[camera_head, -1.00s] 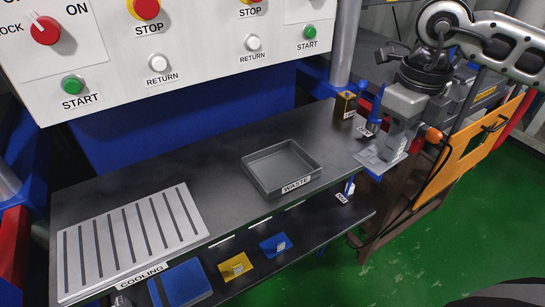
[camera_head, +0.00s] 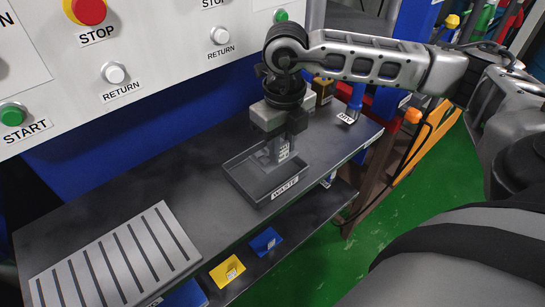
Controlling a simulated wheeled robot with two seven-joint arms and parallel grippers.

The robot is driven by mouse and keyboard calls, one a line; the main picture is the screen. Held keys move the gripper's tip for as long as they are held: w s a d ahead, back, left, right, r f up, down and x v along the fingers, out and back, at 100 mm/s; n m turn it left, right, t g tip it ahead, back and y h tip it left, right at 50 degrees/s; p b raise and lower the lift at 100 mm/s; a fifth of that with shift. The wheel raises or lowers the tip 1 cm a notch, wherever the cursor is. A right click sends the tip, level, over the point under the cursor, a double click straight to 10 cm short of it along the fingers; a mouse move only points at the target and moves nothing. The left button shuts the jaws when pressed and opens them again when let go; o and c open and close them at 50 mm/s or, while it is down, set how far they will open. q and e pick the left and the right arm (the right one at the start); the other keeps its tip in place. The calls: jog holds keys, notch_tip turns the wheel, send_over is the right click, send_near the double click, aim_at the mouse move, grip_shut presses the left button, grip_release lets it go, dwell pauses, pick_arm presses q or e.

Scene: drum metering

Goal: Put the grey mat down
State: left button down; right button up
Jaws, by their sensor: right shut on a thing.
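My right gripper (camera_head: 284,138) points down over the grey waste tray (camera_head: 287,190), which stands on the dark bench. It is shut on a grey piece with a small white label, which I take to be the grey mat (camera_head: 270,153). The mat hangs below the jaws, over or inside the tray's back part. The gripper hides its upper part, and I cannot tell whether it touches the tray floor. My left gripper is not in view.
A slotted cooling rack (camera_head: 115,262) lies on the bench at the left. Yellow (camera_head: 227,271) and blue (camera_head: 265,241) pieces lie on the lower shelf. The control panel (camera_head: 165,45) rises behind. Bench between rack and tray is clear.

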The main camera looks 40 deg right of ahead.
aim_at(272, 163)
jog(key=shift+w+a+f, duration=0.35)
jog(key=shift+a+f, duration=0.1)
jog(key=shift+f, duration=0.2)
jog(key=f, duration=0.1)
jog(key=f+p, duration=0.1)
jog(key=f, duration=0.1)
jog(key=shift+w+a, duration=0.15)
jog(key=shift+a, duration=0.15)
jog(key=shift+f, duration=0.5)
jog(key=shift+f, duration=0.15)
jog(key=o, duration=1)
